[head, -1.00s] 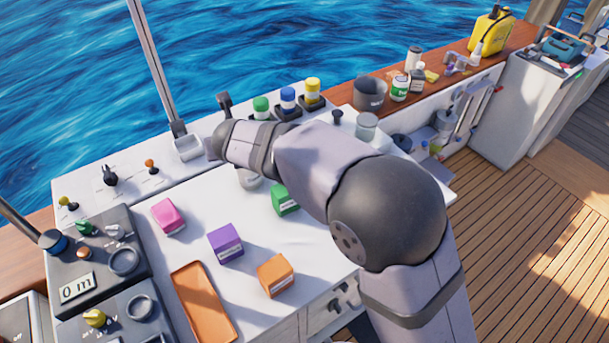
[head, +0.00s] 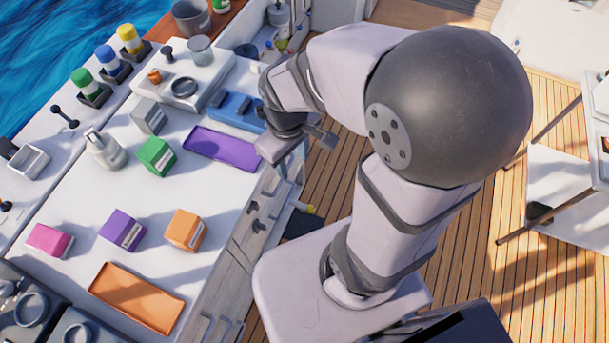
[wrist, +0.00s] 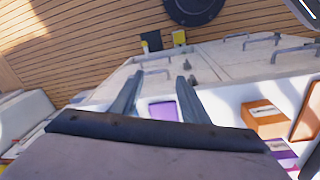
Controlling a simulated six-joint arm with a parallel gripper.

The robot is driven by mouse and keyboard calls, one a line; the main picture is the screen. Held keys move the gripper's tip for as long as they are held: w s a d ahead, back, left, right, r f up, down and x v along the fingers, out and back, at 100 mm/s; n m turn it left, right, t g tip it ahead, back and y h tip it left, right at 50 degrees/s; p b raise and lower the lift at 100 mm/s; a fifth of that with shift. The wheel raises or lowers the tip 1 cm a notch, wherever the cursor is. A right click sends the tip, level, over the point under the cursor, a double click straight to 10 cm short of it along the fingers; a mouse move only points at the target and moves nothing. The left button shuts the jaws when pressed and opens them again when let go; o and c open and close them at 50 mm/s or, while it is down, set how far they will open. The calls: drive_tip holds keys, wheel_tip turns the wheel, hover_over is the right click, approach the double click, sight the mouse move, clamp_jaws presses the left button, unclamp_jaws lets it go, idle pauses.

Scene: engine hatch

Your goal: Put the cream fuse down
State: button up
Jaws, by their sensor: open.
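I cannot make out a cream fuse in either view. My gripper (head: 296,147) is at the counter's right edge in the head view, beside the purple tray (head: 222,148). In the wrist view its two fingers (wrist: 157,88) are spread apart. I see nothing held between them, only cabinet front and the purple tray (wrist: 164,111) beyond. The underside of the hand is partly hidden by my arm in the head view.
Pink (head: 50,240), purple (head: 122,229), orange (head: 185,230), green (head: 157,155) and grey (head: 149,117) boxes stand on the white counter. An orange tray (head: 137,297) lies in front. Cabinet handles line the front.

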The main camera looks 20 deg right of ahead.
drive_tip(key=s+m, duration=0.3)
drive_tip(key=s+d+f+m+g, duration=0.1)
drive_tip(key=s, duration=0.1)
drive_tip(key=shift+m+y, duration=0.3)
drive_tip(key=shift+m, duration=0.1)
drive_tip(key=shift+w, duration=0.1)
wheel_tip(320, 180, down, 10)
drive_tip(key=b, duration=1)
drive_tip(key=shift+f, duration=0.2)
idle(2.1)
wheel_tip(320, 180, down, 45)
drive_tip(key=b, duration=4.5)
